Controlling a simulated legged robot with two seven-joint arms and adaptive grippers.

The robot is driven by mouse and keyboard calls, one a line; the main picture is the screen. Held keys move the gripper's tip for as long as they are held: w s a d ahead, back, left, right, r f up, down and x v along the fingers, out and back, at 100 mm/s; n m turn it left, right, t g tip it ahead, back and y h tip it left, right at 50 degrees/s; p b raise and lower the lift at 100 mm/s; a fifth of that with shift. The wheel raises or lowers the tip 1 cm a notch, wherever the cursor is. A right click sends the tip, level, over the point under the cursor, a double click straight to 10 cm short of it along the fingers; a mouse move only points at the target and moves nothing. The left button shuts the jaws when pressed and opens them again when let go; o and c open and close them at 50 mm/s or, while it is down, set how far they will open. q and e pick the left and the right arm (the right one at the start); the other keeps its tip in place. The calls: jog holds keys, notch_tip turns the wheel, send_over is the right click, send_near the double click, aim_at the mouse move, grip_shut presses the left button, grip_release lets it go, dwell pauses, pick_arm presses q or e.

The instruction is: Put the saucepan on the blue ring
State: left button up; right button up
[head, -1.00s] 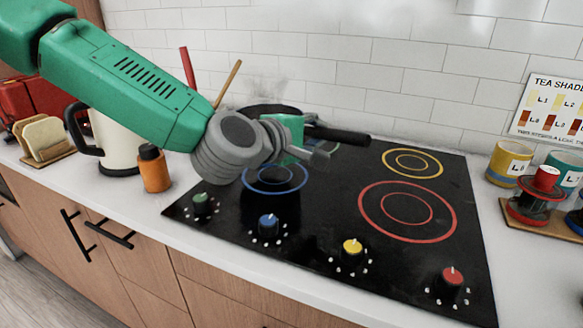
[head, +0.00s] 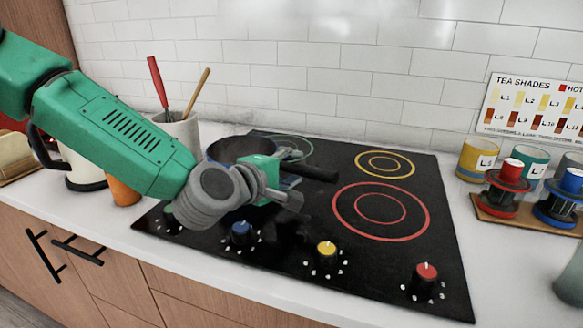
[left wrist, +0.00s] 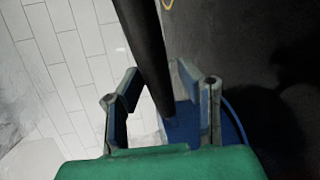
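The saucepan (head: 228,150) is dark, with its black handle (head: 318,173) pointing right. The blue ring is mostly hidden by the pan and my left arm, so I cannot tell how well the pan is centred. My left gripper (head: 278,182) is at the handle. In the left wrist view the black handle (left wrist: 152,55) runs between the two fingers (left wrist: 158,85), which stand apart with a visible gap on the right side. A blue curved surface (left wrist: 182,128) shows beyond them. My right gripper is out of view.
Spools (head: 503,188) and cups stand right.

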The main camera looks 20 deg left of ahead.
pick_arm(q)
jog(key=shift+d, duration=0.55)
jog(key=shift+s+r, duration=0.15)
jog(key=shift+s, duration=0.05)
jog(key=p+v, duration=1.1)
jog(key=p, duration=0.5)
jog(key=shift+s+a, duration=0.3)
jog(key=shift+a, duration=0.05)
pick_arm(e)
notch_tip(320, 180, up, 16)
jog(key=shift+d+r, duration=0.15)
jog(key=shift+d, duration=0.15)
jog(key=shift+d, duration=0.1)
pick_arm(q)
jog(key=shift+a, duration=0.2)
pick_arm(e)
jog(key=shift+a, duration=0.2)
pick_arm(q)
jog(key=shift+a, duration=0.1)
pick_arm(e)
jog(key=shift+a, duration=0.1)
